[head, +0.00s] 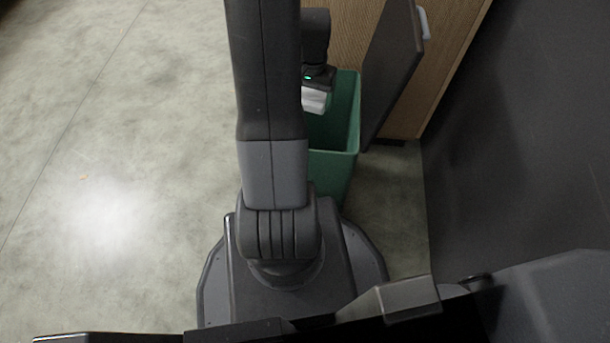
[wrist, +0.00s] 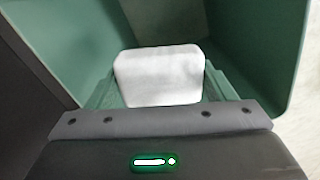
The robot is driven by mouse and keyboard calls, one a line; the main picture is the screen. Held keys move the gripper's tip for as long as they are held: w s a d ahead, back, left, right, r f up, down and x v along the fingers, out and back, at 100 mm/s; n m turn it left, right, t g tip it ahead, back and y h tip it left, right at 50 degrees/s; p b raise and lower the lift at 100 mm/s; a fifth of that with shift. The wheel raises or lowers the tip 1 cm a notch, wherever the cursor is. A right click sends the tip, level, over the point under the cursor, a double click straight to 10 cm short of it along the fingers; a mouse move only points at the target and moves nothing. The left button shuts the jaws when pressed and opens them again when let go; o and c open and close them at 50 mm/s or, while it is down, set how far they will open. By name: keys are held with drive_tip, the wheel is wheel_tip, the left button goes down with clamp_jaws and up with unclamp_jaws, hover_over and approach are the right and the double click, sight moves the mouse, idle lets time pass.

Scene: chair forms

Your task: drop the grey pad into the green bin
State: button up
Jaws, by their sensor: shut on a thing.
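The green bin (head: 347,105) stands on the floor in the head view, partly hidden behind my arm. Its green walls also fill much of the wrist view (wrist: 250,50). My gripper (head: 315,92) is over the bin's opening and points down into it. In the wrist view my gripper (wrist: 158,88) is shut on the pad (wrist: 160,72), which looks pale grey to white with rounded corners. In the head view the pad (head: 314,101) shows as a small pale block below my wrist. The fingertips are mostly hidden by the pad.
A wooden cabinet (head: 425,85) stands behind the bin, with a dark door (head: 391,75) standing open beside the bin's right side. A dark surface (head: 530,130) fills the right. The pale floor (head: 110,150) on the left is clear.

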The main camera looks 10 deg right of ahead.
drive_tip(key=shift+f, duration=0.55)
drive_tip(key=o, duration=1.3)
drive_tip(key=shift+c, duration=0.2)
drive_tip(key=shift+r, duration=0.1)
wheel_tip(320, 180, up, 14)
drive_tip(key=p, duration=0.5)
drive_tip(key=shift+f, duration=0.25)
wheel_tip(320, 180, down, 14)
drive_tip(key=b, duration=0.5)
drive_tip(key=shift+r, duration=0.2)
drive_tip(key=shift+r+p, duration=1.35)
drive_tip(key=shift+r, duration=0.35)
